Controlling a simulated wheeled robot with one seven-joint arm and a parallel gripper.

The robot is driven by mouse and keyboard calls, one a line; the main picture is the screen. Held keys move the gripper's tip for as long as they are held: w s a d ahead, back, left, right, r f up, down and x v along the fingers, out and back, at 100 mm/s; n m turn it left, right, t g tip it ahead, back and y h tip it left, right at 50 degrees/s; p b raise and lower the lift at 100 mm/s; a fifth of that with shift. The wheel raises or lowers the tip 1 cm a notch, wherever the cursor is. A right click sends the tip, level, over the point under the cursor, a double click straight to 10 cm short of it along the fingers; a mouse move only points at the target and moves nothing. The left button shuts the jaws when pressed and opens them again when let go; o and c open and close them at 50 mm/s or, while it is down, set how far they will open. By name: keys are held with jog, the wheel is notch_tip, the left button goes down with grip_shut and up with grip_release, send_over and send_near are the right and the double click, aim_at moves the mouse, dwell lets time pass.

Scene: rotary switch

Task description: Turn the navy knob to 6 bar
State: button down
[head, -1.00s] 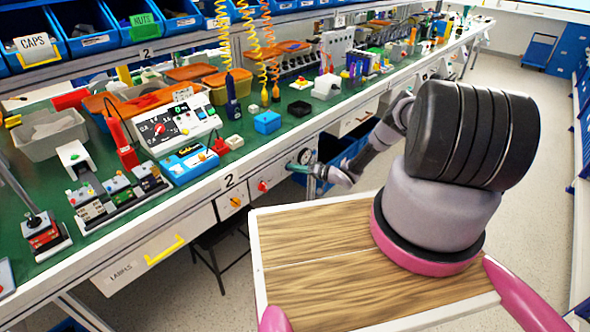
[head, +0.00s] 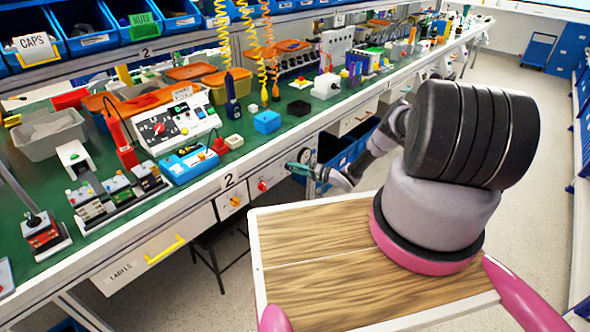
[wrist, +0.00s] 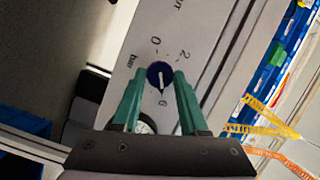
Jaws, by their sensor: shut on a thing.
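The navy knob (wrist: 160,75) sits on a white panel in the wrist view, between the two green fingertips of my gripper (wrist: 160,80). My gripper is shut on it, one finger on each side. A white pointer line on the knob runs down in the picture, towards the printed 6. The 0 is above the knob and the 2 at its upper right. The right finger covers the stretch of scale between 2 and 6. In the head view my gripper (head: 296,168) is at the bench's front panel, and the knob cannot be made out there.
A round gauge (head: 305,156) is beside my gripper, partly hidden in the wrist view (wrist: 147,124). A blue bin (head: 345,152) is close behind my wrist.

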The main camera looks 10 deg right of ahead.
jog(key=shift+c, duration=2.2)
grip_release()
jog(key=v, duration=1)
jog(key=shift+s+d, duration=0.2)
jog(key=shift+d, duration=0.15)
